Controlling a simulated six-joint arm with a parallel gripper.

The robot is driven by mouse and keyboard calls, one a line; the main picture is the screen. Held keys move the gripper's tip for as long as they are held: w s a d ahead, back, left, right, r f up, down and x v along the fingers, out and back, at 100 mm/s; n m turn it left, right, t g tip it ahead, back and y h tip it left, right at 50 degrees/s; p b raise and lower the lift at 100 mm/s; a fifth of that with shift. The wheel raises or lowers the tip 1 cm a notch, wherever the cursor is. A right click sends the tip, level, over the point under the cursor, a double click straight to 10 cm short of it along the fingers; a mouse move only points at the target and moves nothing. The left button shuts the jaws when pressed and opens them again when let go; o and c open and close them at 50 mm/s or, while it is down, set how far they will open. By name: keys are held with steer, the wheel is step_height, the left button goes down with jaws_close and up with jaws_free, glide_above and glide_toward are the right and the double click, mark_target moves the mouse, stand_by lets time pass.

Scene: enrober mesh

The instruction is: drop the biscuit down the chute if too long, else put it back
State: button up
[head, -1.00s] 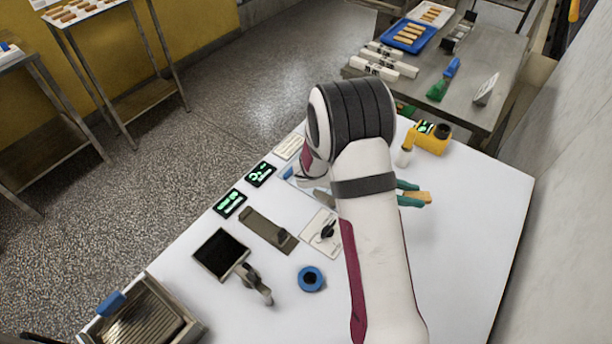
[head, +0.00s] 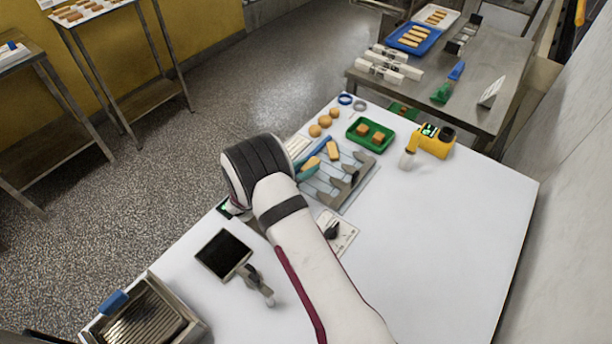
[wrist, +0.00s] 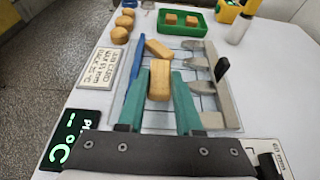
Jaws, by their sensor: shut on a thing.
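My gripper (wrist: 162,84) has teal fingers shut on a golden oblong biscuit (wrist: 160,80). In the head view the held biscuit (head: 311,164) is over the left side of a wire mesh (head: 352,203). Another oblong biscuit (wrist: 158,48) lies just beyond it on the mesh; it also shows in the head view (head: 333,150). A blue bar (wrist: 133,82) runs along the mesh's left side and grey lobed pieces (wrist: 196,62) along its right. A printed card (wrist: 95,72) lies left of the mesh; its text is too blurred to read surely. I cannot identify the chute.
A green tray (head: 385,143) with two small square pieces, several round biscuits (head: 325,121) and a yellow device (head: 437,150) stand beyond the mesh. A dark-topped plate (head: 223,254) and a ridged metal tray (head: 150,322) are front left. The table's right side is clear.

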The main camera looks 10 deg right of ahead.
mark_target(306, 182)
steer(key=shift+f, duration=1.95)
steer(key=shift+f, duration=0.1)
steer(key=o, duration=0.7)
